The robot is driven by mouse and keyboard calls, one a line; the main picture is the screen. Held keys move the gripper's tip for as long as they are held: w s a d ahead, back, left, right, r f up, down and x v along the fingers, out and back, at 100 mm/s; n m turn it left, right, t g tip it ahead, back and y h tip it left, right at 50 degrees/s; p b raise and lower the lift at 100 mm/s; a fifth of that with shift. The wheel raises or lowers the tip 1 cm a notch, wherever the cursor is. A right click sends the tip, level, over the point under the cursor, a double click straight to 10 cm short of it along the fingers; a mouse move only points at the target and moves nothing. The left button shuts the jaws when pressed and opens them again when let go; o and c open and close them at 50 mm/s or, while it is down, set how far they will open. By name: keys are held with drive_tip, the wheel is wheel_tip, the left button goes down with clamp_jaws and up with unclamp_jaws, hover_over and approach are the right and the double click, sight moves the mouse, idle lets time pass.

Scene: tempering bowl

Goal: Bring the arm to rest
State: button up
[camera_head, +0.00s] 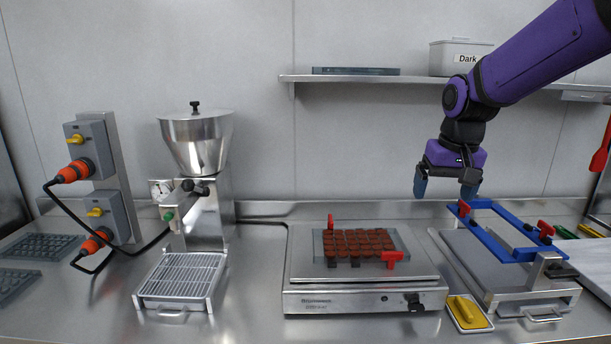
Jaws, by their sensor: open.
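My gripper (445,188) hangs from my purple arm at the right of the head view. Its two blue fingertips point down and stand apart, with nothing between them. It is in the air above the counter, up and to the left of the blue frame (490,232) and up and to the right of the mould plate. No contact with anything shows.
A steel bench unit (365,302) bears a mould plate (318,247) of brown pieces with red clamps. A hopper machine (196,145) and sockets (88,140) stand left. A shelf (350,79) with a "Dark" box (445,58) is behind my arm.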

drive_tip(key=s+d+r+t, duration=0.1)
drive_tip(key=s, duration=1.1)
drive_tip(key=s+d+r+t, duration=0.2)
drive_tip(key=s, duration=1.1)
drive_tip(key=shift+d+r+n, duration=0.15)
drive_tip(key=shift+r+n, duration=0.15)
drive_tip(key=shift+n, duration=0.1)
